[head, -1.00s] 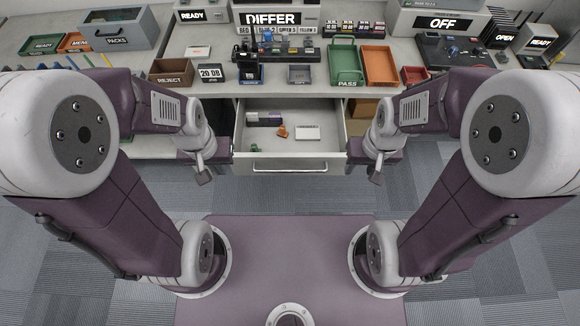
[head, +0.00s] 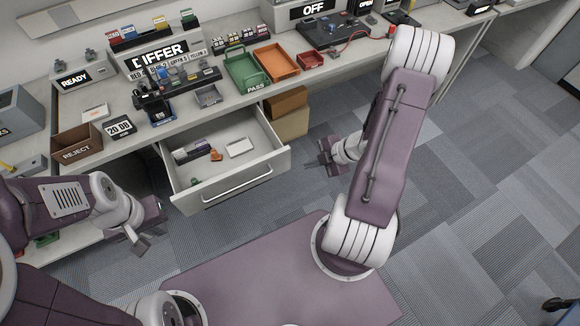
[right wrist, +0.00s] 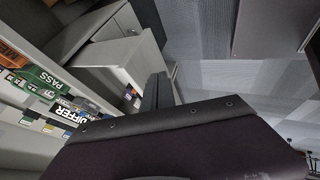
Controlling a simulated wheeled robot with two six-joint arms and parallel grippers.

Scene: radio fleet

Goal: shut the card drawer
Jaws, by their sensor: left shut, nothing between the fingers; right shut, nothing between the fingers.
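The card drawer (head: 236,190) stands pulled out from under the bench in the head view, with its bar handle (head: 237,184) on the front. Inside lie a dark purple and white box (head: 190,151), a small orange item (head: 216,155) and a white card-like block (head: 239,147). My left gripper (head: 139,244) is shut and empty, left of the drawer and apart from it. My right gripper (head: 327,158) is shut and empty, right of the drawer front and apart from it. Its dark fingers (right wrist: 157,92) also show in the right wrist view.
The bench above holds a reject bin (head: 77,146), a green pass tray (head: 246,72), an orange tray (head: 276,62) and several signs. Cardboard-brown boxes (head: 290,122) sit under the bench right of the drawer.

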